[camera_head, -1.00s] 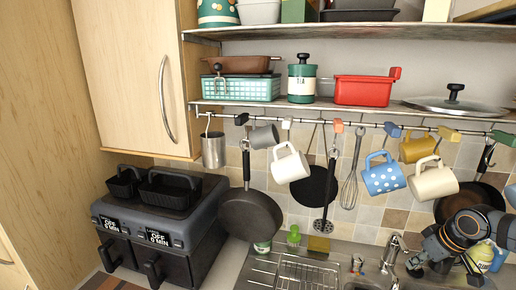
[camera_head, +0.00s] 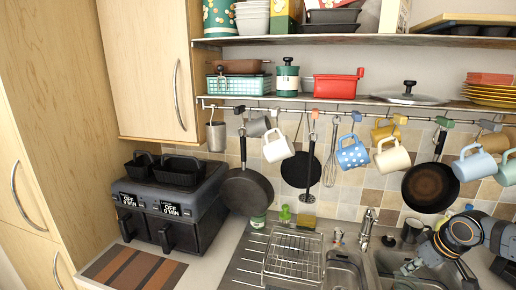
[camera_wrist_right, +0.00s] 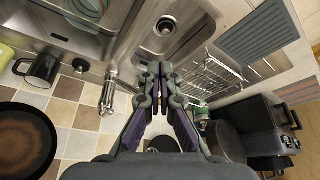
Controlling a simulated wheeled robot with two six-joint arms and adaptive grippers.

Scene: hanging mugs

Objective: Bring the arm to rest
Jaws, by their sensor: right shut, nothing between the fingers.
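My right gripper (camera_head: 408,268) is at the lower right of the head view, above the sink area, its arm coming in from the right. In the right wrist view its closed fingers (camera_wrist_right: 160,70) point up the picture with nothing held between them. Sink, tap and tiled wall show behind them. My left gripper is in neither view.
Several mugs, including a blue dotted mug (camera_head: 352,152), hang from a rail under the shelf, beside pans. A tap (camera_head: 367,228), dish rack (camera_head: 291,258) and dark mug (camera_head: 412,231) are near my right arm. An air fryer (camera_head: 172,205) stands left.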

